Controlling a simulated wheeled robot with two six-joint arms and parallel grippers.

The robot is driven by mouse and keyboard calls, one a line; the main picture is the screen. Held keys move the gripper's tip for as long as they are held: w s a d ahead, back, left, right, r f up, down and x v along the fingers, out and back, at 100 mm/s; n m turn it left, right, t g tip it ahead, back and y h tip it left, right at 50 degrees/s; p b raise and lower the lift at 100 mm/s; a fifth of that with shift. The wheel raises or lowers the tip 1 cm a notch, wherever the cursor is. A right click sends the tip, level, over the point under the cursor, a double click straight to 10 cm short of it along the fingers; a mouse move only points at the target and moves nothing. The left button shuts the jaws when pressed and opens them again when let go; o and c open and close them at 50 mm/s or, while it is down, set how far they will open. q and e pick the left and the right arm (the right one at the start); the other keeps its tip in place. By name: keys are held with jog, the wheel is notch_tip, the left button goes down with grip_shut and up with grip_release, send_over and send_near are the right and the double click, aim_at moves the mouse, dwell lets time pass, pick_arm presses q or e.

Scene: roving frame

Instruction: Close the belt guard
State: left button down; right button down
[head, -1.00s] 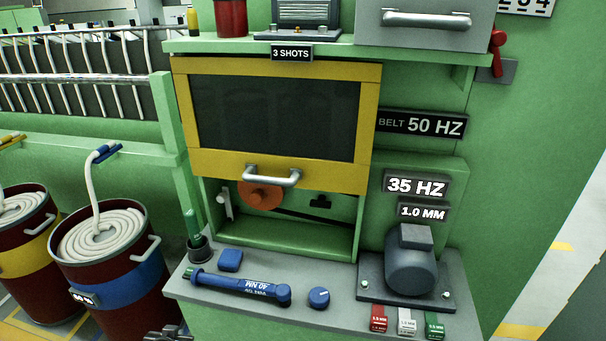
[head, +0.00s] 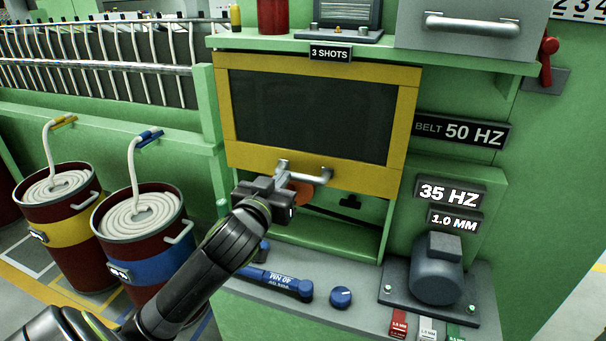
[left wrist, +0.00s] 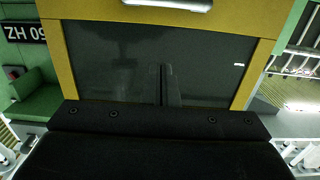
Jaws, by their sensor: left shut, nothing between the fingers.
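The belt guard (head: 240,150) is a yellow-framed panel with a dark window. It sits partway down its green housing, with an open gap below it. A silver bar handle (head: 312,175) is on its lower rail. Through the gap I see part of an orange pulley (head: 302,192). My left gripper (head: 281,178) is shut and empty, in front of the handle's left end; I cannot tell if it touches. In the left wrist view the guard (left wrist: 90,11) appears upside down, with the handle (left wrist: 168,4) at the top edge. My right gripper is out of view.
On the ledge below lie a blue torque tool (head: 275,282), a blue knob (head: 341,297) and a grey motor (head: 437,270). Hose drums (head: 140,245) stand at left. A shelf (head: 375,48) with a grey drawer box (head: 465,25) is above the guard.

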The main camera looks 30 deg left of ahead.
pick_arm(q)
jog(key=w+a+f+p, duration=0.2)
jog(key=w+f+p, duration=0.1)
jog(key=w, duration=0.6)
jog(key=shift+f, duration=0.75)
jog(key=shift+w+a, duration=0.1)
jog(key=shift+f, duration=0.15)
notch_tip(320, 180, down, 22)
jog(key=b, duration=1.6)
jog(key=shift+f+b, duration=0.25)
jog(key=shift+b, duration=0.05)
jog(key=shift+r, duration=0.1)
